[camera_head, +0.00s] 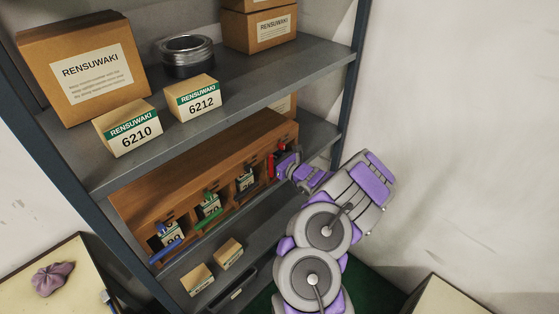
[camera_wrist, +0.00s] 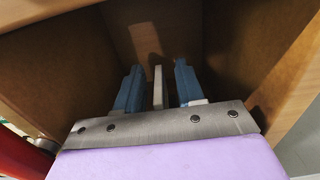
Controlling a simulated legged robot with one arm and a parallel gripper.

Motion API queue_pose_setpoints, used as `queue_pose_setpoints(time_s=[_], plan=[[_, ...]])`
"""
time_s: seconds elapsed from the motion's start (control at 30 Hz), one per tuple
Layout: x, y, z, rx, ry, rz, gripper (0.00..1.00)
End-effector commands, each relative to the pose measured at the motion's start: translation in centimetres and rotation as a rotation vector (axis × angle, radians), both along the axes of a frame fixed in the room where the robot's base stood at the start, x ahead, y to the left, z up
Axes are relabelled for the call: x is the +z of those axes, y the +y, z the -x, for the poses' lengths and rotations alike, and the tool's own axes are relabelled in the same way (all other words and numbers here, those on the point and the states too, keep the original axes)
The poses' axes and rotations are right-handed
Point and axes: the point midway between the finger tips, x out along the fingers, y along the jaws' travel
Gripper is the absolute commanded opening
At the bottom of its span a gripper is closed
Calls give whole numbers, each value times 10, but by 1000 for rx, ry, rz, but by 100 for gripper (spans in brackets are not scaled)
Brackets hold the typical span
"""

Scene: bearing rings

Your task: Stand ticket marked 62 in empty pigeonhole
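The wooden pigeonhole unit (camera_head: 190,165) stands on the middle shelf. My gripper (camera_head: 281,163) is at the rightmost compartment, beside red parts. In the wrist view my gripper (camera_wrist: 157,88) has its two blue fingers inside a wooden compartment. A thin pale upright piece, apparently a ticket seen edge-on (camera_wrist: 157,88), is between them, with a visible gap on each side. Its number is not visible. The fingers are open.
Boxes marked 6210 (camera_head: 128,130) and 6212 (camera_head: 193,98) and a metal ring (camera_head: 186,55) sit on the shelf above. Small boxes (camera_head: 229,253) lie below. The compartment's side wall (camera_wrist: 285,75) is close to my gripper. A red part (camera_wrist: 22,155) is at lower left.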

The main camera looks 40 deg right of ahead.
Motion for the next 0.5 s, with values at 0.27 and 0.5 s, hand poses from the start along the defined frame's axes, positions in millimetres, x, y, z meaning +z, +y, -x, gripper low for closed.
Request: queue_pose_setpoints(time_s=[0.27,0.5], plan=[[3,-6,54,-7,-3,-6,38],[2,-9,94,-6,-1,-2,38]])
